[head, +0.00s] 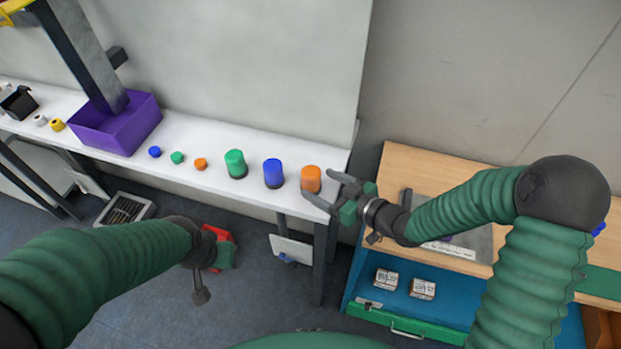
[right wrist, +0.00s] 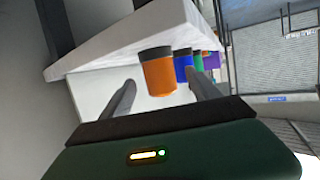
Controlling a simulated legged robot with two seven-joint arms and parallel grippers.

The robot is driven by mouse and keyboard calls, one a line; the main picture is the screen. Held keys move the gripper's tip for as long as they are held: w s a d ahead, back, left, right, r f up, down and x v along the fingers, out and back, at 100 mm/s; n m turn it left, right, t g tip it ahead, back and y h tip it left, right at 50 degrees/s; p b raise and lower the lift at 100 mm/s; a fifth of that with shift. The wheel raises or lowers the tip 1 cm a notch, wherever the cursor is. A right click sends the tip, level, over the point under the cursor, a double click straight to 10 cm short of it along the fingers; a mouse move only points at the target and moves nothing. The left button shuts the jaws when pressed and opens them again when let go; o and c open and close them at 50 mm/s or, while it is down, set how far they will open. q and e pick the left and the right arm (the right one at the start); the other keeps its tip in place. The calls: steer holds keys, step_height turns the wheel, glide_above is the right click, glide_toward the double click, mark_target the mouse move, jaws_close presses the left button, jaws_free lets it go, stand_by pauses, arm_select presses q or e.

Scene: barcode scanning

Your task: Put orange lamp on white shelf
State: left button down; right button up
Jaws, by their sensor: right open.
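The orange lamp (head: 311,179) stands upright at the right end of the white shelf (head: 215,182), with a dark base. My right gripper (head: 332,190) is open at the shelf's right end, its fingers beside the lamp. In the right wrist view the orange lamp (right wrist: 158,72) shows beyond and between the two open fingers (right wrist: 160,98); I cannot tell whether they touch it. My left gripper (head: 220,247) is low over the floor at the left, and its fingers are not clear.
A blue lamp (head: 273,173) and a green lamp (head: 236,164) stand left of the orange one. Small coloured buttons (head: 177,157) and a purple bin (head: 117,125) are farther left. A wooden desk (head: 420,168) with a blue drawer (head: 400,300) stands at the right.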

steer(key=s+d+f+m+h, duration=0.1)
steer(key=s+d+h, duration=0.1)
steer(key=d, duration=0.2)
steer(key=s+d+f+m+g+h, duration=0.1)
steer(key=s+d+h, duration=0.1)
steer(key=d, duration=0.3)
steer(key=s+d+f+m+g+h, duration=0.1)
steer(key=s+d+h, duration=0.1)
steer(key=d+h, duration=0.2)
steer(key=shift+d+m, duration=0.4)
steer(key=shift+d, duration=0.2)
steer(key=s, duration=0.1)
steer(key=s+d+m+g+h, duration=0.2)
steer(key=s, duration=0.1)
steer(key=shift+d, duration=0.2)
steer(key=s+m+g, duration=0.3)
steer(key=s, duration=0.6)
steer(key=shift+a+r, duration=0.25)
steer(key=shift+r, duration=0.2)
